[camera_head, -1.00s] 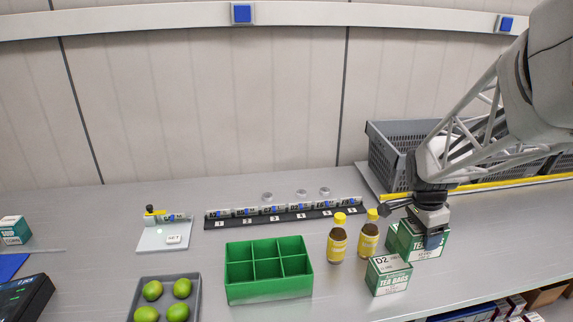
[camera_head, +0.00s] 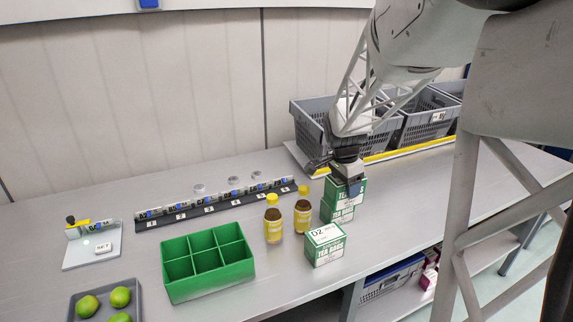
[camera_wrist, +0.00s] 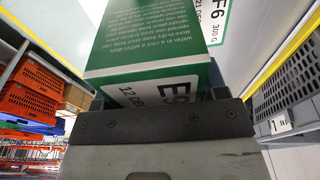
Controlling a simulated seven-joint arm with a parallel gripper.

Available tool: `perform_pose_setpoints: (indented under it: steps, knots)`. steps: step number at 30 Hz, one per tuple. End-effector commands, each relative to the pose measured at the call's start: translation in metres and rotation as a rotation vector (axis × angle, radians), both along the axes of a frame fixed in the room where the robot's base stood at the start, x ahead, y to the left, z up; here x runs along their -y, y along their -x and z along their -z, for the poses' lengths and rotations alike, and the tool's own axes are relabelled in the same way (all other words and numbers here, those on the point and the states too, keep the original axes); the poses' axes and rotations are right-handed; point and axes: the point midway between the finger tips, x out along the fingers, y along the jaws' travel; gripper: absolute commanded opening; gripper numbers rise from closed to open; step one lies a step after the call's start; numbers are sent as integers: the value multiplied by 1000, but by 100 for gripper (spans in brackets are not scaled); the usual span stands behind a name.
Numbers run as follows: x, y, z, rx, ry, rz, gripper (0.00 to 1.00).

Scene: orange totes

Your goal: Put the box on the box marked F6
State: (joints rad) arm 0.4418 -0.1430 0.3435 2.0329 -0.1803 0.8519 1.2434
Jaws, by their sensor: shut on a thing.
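My gripper (camera_head: 350,184) is shut on a green and white tea box (camera_head: 345,193), whose end reads E9 in the wrist view (camera_wrist: 165,92). A second green and white box (camera_head: 336,214) stands on the table just below the held box in the head view. In the wrist view a white face marked F6 (camera_wrist: 215,18) shows beyond the held box, to its right. The held box looks to be over or just behind the lower box, partly offset. I cannot tell whether they touch. My gripper hides part of the held box.
A tea box marked D2 (camera_head: 325,246) stands in front. Two yellow-capped bottles (camera_head: 273,222) (camera_head: 303,214) stand close on the left. A green divided tray (camera_head: 208,265) is further left. Grey crates (camera_head: 315,122) stand behind. The table to the right is clear.

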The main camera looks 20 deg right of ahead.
Motion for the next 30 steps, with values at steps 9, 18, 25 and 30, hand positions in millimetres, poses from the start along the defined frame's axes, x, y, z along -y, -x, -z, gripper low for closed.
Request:
perform_pose_setpoints:
  steps: [9,18,25,30]
  knots:
    - [19,-37,3,1,0,0,38]
    - [32,-64,6,0,0,0,38]
    - [34,-68,6,1,0,0,38]
    - [34,-68,6,1,0,0,38]
